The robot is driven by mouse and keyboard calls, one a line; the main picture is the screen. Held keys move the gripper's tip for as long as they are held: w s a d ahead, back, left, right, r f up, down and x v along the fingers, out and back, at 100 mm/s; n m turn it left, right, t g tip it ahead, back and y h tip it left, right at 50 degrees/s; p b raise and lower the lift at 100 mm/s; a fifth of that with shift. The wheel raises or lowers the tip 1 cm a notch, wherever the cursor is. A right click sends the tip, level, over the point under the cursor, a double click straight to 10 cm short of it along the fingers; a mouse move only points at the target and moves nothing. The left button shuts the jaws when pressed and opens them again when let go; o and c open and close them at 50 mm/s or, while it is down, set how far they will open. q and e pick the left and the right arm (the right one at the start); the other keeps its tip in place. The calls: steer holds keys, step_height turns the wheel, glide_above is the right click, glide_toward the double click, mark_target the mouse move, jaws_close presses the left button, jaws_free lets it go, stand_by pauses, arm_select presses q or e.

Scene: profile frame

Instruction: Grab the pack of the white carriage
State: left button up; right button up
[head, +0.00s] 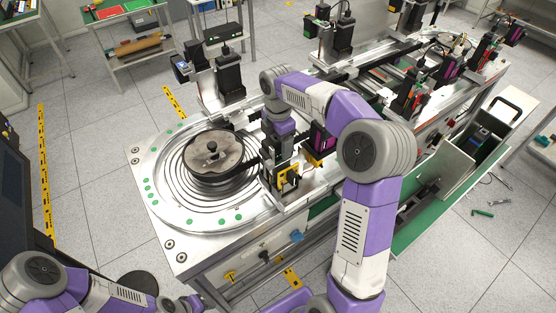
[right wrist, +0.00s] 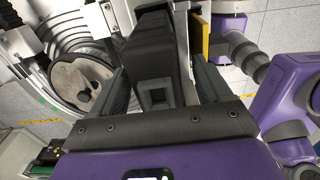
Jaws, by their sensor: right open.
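My right gripper (head: 281,150) points down over the metal carriage (head: 288,205) beside the round coil table. In the right wrist view, my right gripper (right wrist: 163,90) is open, with one dark finger on each side of a black block-shaped pack (right wrist: 153,45). Whether the fingers touch it I cannot tell. In the head view my own wrist and gripper hide most of this pack. A yellow part (head: 289,180) shows just below the gripper. My left arm is at the lower left of the head view; its gripper is not clearly seen.
The round coil table (head: 180,200) with a grey disc (head: 211,155) lies left of the gripper. Another black unit (head: 230,75) stands behind it. A pink-and-black box (head: 320,140) is close on the gripper's right. An open grey box (head: 470,150) is far right.

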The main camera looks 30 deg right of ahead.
steer(key=shift+c, duration=0.2)
steer(key=shift+w, duration=0.1)
steer(key=c, duration=0.5)
jaws_close()
steer(key=shift+r, duration=0.2)
step_height(320, 180, up, 28)
steer(key=p, duration=0.9)
steer(key=shift+f+p, duration=0.15)
steer(key=shift+p, duration=0.2)
